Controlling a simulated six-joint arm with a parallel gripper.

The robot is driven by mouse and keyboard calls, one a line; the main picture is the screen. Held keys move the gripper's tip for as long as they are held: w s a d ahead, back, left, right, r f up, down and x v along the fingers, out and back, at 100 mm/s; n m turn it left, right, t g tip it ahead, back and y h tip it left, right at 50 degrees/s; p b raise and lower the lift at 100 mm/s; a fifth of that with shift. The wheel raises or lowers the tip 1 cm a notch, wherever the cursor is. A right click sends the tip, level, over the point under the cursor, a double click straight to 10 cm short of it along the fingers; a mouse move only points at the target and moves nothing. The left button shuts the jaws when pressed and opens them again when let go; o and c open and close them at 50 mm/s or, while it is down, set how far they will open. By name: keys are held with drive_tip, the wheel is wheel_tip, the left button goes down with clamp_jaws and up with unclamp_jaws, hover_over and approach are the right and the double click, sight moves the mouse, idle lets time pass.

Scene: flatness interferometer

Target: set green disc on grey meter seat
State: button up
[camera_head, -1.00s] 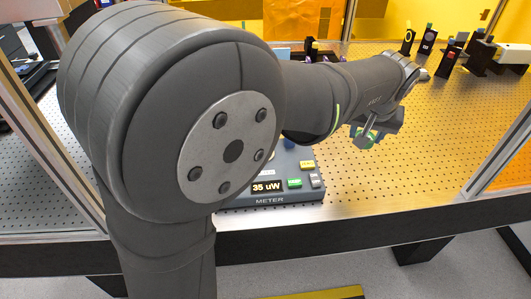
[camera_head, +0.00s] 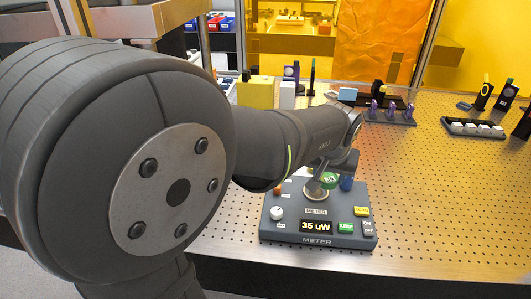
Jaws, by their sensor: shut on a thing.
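The grey meter (camera_head: 290,229) sits near the front edge of the perforated table, its display reading 35 uW. A round metallic seat (camera_head: 315,193) shows on its upper part, partly hidden by my gripper. My gripper (camera_head: 326,181) is shut on the green disc (camera_head: 330,180), of which only a small part shows. The disc appears at or just above the seat. Whether it touches the seat cannot be told from this angle.
A blue post (camera_head: 347,184) stands close to the right of the disc. A rack with purple pieces (camera_head: 390,119) and a dark tray of white blocks (camera_head: 473,129) lie farther back. The table right of the meter is clear.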

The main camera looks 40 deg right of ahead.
sight(315, 194)
drive_tip(key=w+f, duration=0.2)
drive_tip(key=w, duration=0.1)
drive_tip(key=shift+w+d, duration=0.15)
wheel_tip(315, 194, down, 4)
drive_tip(key=shift+f, duration=0.1)
drive_tip(key=shift+a+f, duration=0.2)
drive_tip(key=shift+f, duration=0.45)
drive_tip(key=o, duration=1)
drive_tip(key=shift+r, duration=0.2)
drive_tip(key=shift+o, duration=0.4)
drive_tip(key=v, duration=1.3)
drive_tip(key=shift+d, duration=0.3)
